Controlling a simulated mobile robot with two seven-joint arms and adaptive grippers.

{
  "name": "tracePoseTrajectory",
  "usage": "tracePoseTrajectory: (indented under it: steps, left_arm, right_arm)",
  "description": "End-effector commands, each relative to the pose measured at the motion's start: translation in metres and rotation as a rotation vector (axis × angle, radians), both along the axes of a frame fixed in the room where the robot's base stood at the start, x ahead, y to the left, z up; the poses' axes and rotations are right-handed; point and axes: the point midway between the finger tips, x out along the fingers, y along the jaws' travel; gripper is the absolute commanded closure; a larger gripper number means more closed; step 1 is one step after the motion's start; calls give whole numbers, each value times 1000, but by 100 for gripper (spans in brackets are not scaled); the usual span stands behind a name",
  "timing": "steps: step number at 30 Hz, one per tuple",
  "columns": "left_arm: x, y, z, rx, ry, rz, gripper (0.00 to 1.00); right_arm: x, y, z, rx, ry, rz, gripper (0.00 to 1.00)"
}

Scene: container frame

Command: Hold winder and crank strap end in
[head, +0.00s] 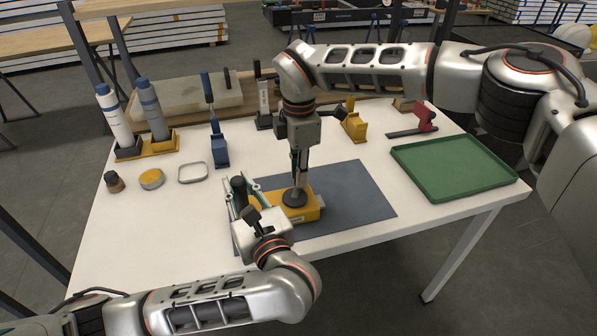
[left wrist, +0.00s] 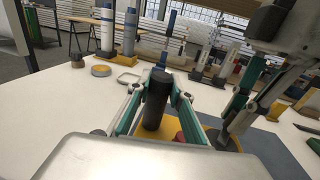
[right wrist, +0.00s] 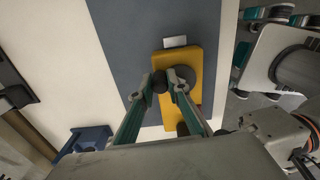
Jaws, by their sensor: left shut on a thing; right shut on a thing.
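The winder (head: 308,212) is a yellow block with a dark round disc (head: 295,198) on top, on the blue-grey mat. My left gripper (left wrist: 160,92) is shut on its dark upright cylindrical handle (left wrist: 154,112), at the winder's left end in the head view. My right gripper (right wrist: 167,82) points down from above and is shut on a small dark knob (right wrist: 159,80) beside the disc. The winder also shows yellow in the right wrist view (right wrist: 190,60), with a small pale piece (right wrist: 175,42) at one end. I cannot make out the strap clearly; my grippers hide part of the winder.
The mat (head: 360,190) lies on a white table (head: 110,240). A green tray (head: 455,165) is at the right. Bottles in a yellow stand (head: 147,148), a yellow tin (head: 151,178), a blue holder (head: 219,152) and a red tool (head: 425,117) stand around. The table's front left is clear.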

Motion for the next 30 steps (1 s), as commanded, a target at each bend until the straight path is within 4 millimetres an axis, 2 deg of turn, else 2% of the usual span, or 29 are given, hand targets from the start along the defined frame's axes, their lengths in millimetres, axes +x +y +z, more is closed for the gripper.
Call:
tracePoseTrajectory:
  steps: [5,6,7,20,23,30]
  left_arm:
    - [0,0,1,0,-2,0,100]
    - [0,0,1,0,-2,1,100]
    - [0,0,1,0,-2,1,100]
    - [0,0,1,0,-2,1,100]
    - [0,0,1,0,-2,1,100]
    - [0,0,1,1,-2,1,100]
  right_arm:
    - [0,0,0,0,1,1,100]
    - [0,0,0,0,1,1,74]
    - [0,0,0,0,1,1,67]
    - [0,0,6,0,-1,1,67]
    - [1,0,18,1,-2,2,67]
    - [1,0,67,0,-4,1,67]
